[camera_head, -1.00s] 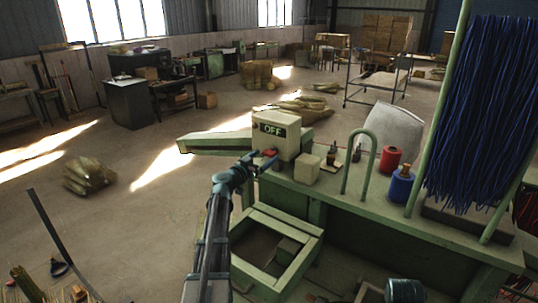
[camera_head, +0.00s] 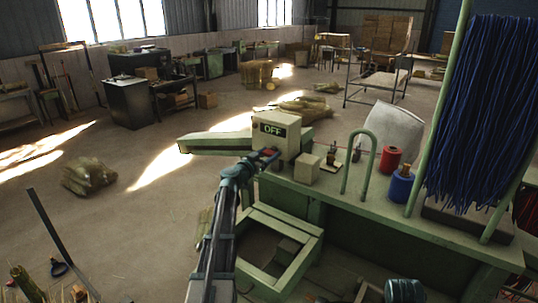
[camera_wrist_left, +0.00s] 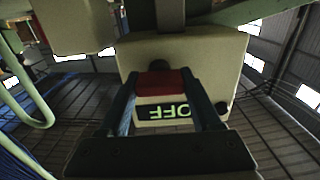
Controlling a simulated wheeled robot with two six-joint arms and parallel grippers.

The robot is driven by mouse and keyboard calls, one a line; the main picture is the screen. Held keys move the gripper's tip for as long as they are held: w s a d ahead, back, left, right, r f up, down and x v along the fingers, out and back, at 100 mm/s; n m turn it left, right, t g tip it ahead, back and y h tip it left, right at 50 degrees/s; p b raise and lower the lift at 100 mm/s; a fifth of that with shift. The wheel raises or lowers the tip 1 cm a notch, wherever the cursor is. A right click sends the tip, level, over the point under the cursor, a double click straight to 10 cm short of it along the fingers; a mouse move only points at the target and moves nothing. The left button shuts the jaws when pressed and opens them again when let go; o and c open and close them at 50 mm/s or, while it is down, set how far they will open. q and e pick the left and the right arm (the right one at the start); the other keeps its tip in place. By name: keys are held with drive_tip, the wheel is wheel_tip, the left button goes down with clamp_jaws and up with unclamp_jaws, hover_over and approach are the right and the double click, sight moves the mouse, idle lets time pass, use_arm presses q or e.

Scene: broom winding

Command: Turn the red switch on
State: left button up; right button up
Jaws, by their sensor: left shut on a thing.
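A pale control box (camera_head: 286,136) stands on the green bench and its display (camera_head: 272,129) reads OFF. The red switch (camera_head: 268,152) is low on the box's front, below the display. My left gripper (camera_head: 271,155) reaches up to it from below. In the left wrist view the red switch (camera_wrist_left: 158,82) sits between the two fingers of my left gripper (camera_wrist_left: 160,88), which are shut on it. The box (camera_wrist_left: 215,55) appears upside down there, with OFF readable between the fingers. My right gripper is not in view.
A small cream block (camera_head: 307,168), a green hoop (camera_head: 358,165), a red spool (camera_head: 390,159) and a blue spool (camera_head: 401,185) stand on the bench to the right. Blue strands hang on a rack (camera_head: 478,105).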

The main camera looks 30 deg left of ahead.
use_arm(q)
drive_tip(key=c, duration=0.4)
drive_tip(key=n, duration=0.7)
drive_tip(key=shift+n, duration=0.3)
drive_tip(key=n, duration=1)
drive_tip(key=shift+f, duration=0.1)
idle(0.4)
drive_tip(key=o, duration=1.4)
drive_tip(key=shift+a, duration=0.1)
